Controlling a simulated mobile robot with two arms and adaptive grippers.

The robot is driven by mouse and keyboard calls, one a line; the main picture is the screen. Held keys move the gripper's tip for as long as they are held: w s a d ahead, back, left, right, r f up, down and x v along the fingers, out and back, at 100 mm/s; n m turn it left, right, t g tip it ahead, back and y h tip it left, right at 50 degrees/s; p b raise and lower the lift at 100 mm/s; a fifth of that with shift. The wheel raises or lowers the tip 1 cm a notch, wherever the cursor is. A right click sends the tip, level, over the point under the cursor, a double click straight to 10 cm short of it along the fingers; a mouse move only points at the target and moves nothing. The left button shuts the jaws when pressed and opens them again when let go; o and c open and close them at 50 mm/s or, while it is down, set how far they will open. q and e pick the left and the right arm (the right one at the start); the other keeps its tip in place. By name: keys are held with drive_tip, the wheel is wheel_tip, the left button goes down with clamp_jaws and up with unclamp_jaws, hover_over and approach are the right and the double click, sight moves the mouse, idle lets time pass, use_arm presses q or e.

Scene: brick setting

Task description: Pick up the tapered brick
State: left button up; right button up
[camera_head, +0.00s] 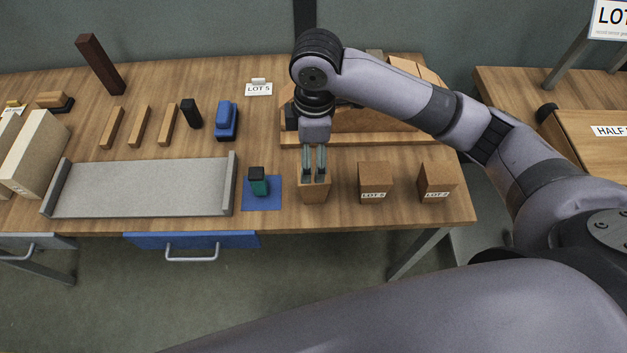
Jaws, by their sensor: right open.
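My right gripper (314,179) points down with its fingers apart, at the top of a small wooden box or block (314,198) near the table's front edge. A little reddish colour shows beside the fingers. The fingers hide part of this piece, so I cannot tell whether something lies in it or whether the fingers touch it. I cannot tell for sure which piece is the tapered brick. My left gripper is not in view.
Two labelled wooden boxes (374,182) (437,182) stand to the right. Behind are wooden strips (139,126), a blue block (227,120) and a tall brown block (101,65).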

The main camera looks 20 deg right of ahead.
sight(313, 185)
drive_tip(key=f, duration=0.3)
drive_tip(key=f+p, duration=0.1)
drive_tip(key=f, duration=0.3)
drive_tip(key=d+f, duration=0.1)
drive_tip(key=f, duration=0.2)
drive_tip(key=shift+w+f+p, duration=0.35)
drive_tip(key=shift+f+p, duration=0.05)
drive_tip(key=shift+w+f, duration=0.1)
drive_tip(key=shift+f, duration=0.45)
drive_tip(key=f, duration=0.1)
drive_tip(key=f+p, duration=0.1)
drive_tip(key=f, duration=0.2)
drive_tip(key=shift+w+f, duration=0.2)
drive_tip(key=shift+w, duration=0.1)
drive_tip(key=c, duration=1.4)
